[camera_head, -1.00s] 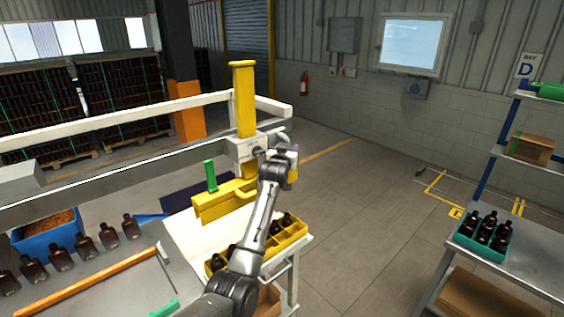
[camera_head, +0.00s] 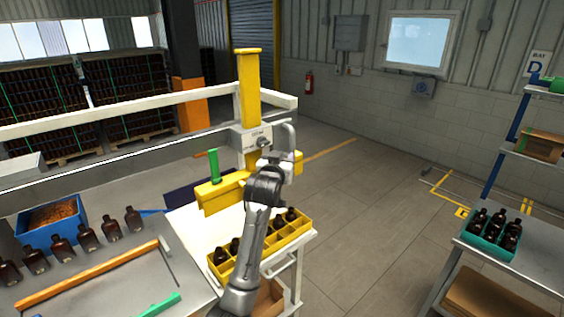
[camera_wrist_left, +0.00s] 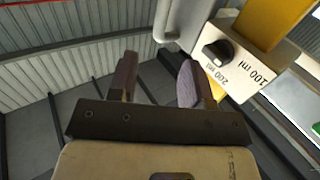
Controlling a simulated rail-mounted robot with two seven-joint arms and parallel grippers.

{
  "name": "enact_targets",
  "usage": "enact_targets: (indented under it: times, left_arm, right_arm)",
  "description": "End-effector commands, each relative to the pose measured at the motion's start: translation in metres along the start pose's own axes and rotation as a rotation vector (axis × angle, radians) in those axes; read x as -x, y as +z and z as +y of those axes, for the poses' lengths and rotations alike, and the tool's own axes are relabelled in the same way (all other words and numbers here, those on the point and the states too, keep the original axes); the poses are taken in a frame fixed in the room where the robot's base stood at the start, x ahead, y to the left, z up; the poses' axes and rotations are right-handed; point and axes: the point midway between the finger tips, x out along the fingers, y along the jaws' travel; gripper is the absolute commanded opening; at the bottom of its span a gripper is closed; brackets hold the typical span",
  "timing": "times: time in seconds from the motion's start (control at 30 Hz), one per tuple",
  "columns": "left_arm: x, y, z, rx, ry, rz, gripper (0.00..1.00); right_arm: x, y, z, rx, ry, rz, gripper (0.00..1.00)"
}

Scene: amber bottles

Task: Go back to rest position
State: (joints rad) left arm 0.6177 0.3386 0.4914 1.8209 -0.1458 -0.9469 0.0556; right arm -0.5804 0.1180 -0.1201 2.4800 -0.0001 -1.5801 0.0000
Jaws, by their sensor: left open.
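My left arm (camera_head: 250,240) rises from the bottom of the head view in front of the yellow dispenser column (camera_head: 250,100). Its hand is near the dispenser's white housing; its fingertips cannot be made out there. In the left wrist view my left gripper (camera_wrist_left: 158,82) has its two dark fingers apart with nothing between them. The dispenser's dial (camera_wrist_left: 216,54), marked 100 ml and 200 ml, shows just right of the fingers. My right gripper is not in view.
A yellow crate (camera_head: 303,234) with several amber bottles stands below the arm. Amber bottles (camera_head: 110,229) line the grey table left, with a blue bin (camera_head: 28,228) behind. A teal crate (camera_head: 482,249) of bottles sits on the right table. The floor between (camera_head: 370,230) is clear.

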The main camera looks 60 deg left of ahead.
Motion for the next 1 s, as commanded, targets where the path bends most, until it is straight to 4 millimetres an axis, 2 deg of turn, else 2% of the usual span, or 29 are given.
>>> enact_targets:
  times: [0.73, 0.93, 1.0]
  left_arm:
    - [0.003, 0.000, 0.000, -0.002, 0.000, 0.000, 0.45]
    - [0.004, 0.017, 0.000, -0.012, 0.002, -0.108, 0.45]
    - [0.013, 0.018, 0.000, -0.011, 0.010, -0.156, 0.45]
  right_arm:
    - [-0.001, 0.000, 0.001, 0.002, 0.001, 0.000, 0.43]
    - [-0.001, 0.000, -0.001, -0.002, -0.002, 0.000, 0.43]
    - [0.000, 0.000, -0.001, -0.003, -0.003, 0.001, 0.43]
